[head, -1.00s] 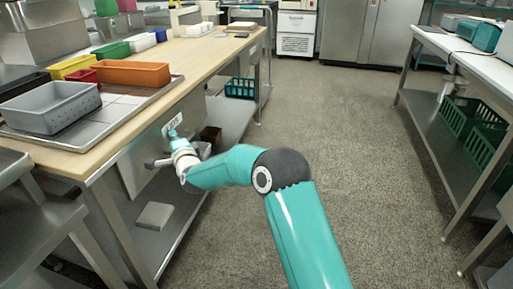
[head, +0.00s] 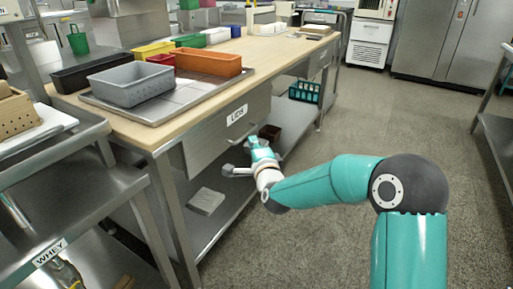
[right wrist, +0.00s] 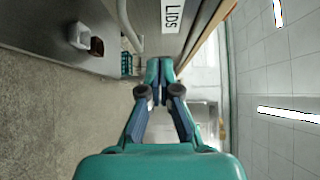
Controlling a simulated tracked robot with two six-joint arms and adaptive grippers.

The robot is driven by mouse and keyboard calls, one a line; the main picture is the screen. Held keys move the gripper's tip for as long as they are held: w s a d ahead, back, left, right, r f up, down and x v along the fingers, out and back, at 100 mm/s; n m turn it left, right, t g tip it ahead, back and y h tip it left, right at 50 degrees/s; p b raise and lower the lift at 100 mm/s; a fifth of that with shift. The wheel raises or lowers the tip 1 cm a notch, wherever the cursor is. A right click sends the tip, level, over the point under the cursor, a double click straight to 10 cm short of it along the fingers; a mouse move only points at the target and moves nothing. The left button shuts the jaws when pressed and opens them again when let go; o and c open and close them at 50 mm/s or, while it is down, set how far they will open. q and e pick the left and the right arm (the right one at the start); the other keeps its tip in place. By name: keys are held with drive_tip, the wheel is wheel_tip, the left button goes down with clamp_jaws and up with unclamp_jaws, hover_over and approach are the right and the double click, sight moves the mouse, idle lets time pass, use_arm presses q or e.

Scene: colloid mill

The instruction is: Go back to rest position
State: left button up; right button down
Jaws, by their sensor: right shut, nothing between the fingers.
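My right gripper (head: 258,152) is at the end of my teal arm, in front of the worktable and to the lower right of the drawer (head: 222,135) labelled "LIDS". In the right wrist view its fingers (right wrist: 160,68) are together and empty, and the LIDS label (right wrist: 172,14) shows beyond them at the top. The drawer appears closed. The gripper looks apart from the drawer, with its exact distance hard to tell. My left gripper is in neither view.
The worktable (head: 262,100) holds a metal tray with a grey bin (head: 131,86), an orange bin (head: 208,62) and others. Its lower shelf holds a pale block (head: 207,201) and a teal crate (head: 304,92). A shelf cart (head: 75,190) stands at left. The floor (head: 400,130) on the right is open.

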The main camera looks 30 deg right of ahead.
drive_tip(key=s+a+f+n+g+y, duration=0.2)
drive_tip(key=s+a+f+g, duration=0.15)
drive_tip(key=f, duration=0.65)
drive_tip(key=s+a+f+n+g+y, duration=0.2)
drive_tip(key=s+a+f, duration=0.3)
drive_tip(key=f, duration=0.6)
drive_tip(key=s+a+f+n+g+y, duration=0.2)
drive_tip(key=s+a+f, duration=0.2)
drive_tip(key=f, duration=0.6)
drive_tip(key=s+a+f+n+g+y, duration=0.1)
drive_tip(key=s+a+f+n+g, duration=0.25)
drive_tip(key=s, duration=0.45)
drive_tip(key=s+a+f+n+g+y, duration=0.1)
drive_tip(key=s+a+f+n+g, duration=0.2)
drive_tip(key=s+n, duration=0.35)
drive_tip(key=s+a+f+n+g+y, duration=0.1)
drive_tip(key=s+a+f+n+g, duration=0.2)
drive_tip(key=s, duration=0.6)
wheel_tip(320, 180, up, 36)
drive_tip(key=p, duration=3.6)
drive_tip(key=shift+w+f, duration=0.2)
drive_tip(key=shift+f, duration=0.05)
